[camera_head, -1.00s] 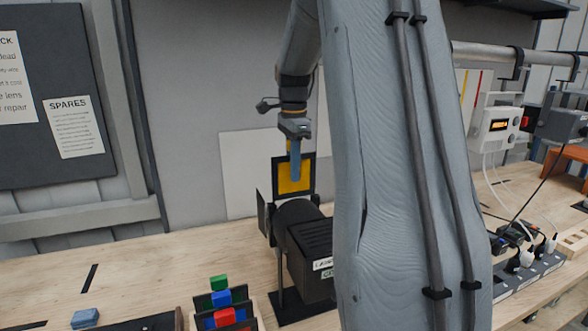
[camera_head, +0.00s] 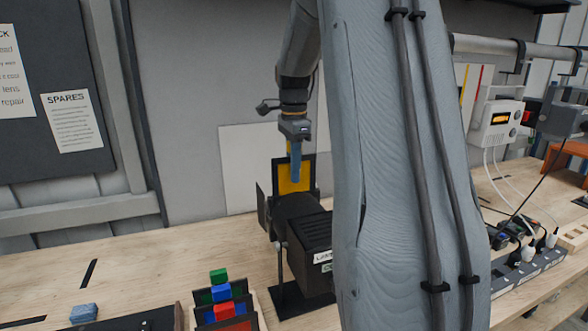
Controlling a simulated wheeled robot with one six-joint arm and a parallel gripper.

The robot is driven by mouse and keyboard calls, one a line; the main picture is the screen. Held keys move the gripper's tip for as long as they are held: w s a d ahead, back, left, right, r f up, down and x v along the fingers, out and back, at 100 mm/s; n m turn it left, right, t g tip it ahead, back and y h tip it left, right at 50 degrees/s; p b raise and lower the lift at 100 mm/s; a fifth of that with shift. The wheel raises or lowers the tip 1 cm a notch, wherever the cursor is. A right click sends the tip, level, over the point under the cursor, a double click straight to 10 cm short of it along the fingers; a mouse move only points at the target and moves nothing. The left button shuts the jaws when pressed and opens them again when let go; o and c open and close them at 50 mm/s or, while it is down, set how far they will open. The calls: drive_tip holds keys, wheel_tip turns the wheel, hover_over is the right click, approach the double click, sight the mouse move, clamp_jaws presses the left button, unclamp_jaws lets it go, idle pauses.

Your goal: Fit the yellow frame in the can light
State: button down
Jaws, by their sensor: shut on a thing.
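A dark flap (camera_head: 262,208) stands out at the lamp's left side. My arm hides the lamp's right side.
A rack with green, blue and red tabbed frames (camera_head: 222,294) stands at the front, left of the lamp. A blue block (camera_head: 84,313) lies further left. A power strip (camera_head: 530,275) with plugs is at the right. The bench's left middle is mostly clear.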

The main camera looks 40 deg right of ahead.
drive_tip(key=shift+f+b, duration=0.7)
drive_tip(key=shift+f, duration=0.95)
drive_tip(key=c, duration=1.7)
unclamp_jaws()
drive_tip(key=shift+o, duration=0.2)
drive_tip(key=shift+r, duration=0.1)
wheel_tip(320, 180, up, 7)
drive_tip(key=b, duration=0.2)
drive_tip(key=shift+f+b, duration=0.2)
drive_tip(key=shift+b, duration=0.15)
drive_tip(key=shift+r, duration=0.5)
